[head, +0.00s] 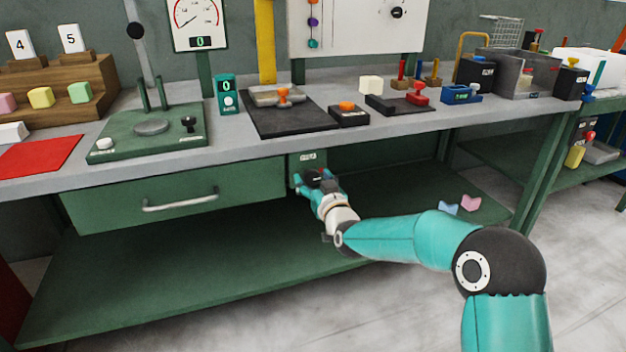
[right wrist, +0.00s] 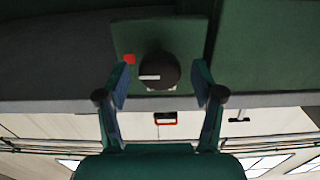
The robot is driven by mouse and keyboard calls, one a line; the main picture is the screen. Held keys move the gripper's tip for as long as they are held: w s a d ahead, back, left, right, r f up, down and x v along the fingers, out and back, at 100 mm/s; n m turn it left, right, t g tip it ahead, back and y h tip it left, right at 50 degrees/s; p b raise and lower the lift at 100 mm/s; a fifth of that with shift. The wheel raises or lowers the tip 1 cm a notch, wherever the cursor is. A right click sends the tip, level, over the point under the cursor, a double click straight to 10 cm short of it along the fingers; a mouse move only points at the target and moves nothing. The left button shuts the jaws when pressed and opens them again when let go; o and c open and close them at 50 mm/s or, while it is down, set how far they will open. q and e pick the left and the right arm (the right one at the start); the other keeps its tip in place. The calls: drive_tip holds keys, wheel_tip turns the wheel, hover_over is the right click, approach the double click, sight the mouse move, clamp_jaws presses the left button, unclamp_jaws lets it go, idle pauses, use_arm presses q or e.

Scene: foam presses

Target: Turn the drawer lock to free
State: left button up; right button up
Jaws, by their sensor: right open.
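The drawer lock shows in the right wrist view as a round dark knob (right wrist: 160,68) with a white pointer bar lying about level, pointing left. In the head view my right gripper (head: 313,180) is at the lock plate (head: 307,157) under the bench top and hides the knob. The green drawer (head: 100,209) looks closed. My left gripper is out of view.
The grey bench top (head: 225,142) overhangs the lock. The drawer handle (head: 180,201) sticks out to the left. A green lower shelf (head: 180,270) lies below, with a blue piece (head: 447,208) and a pink piece (head: 470,203) at its right.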

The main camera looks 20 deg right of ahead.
drive_tip(key=shift+w, duration=0.2)
drive_tip(key=c, duration=1.1)
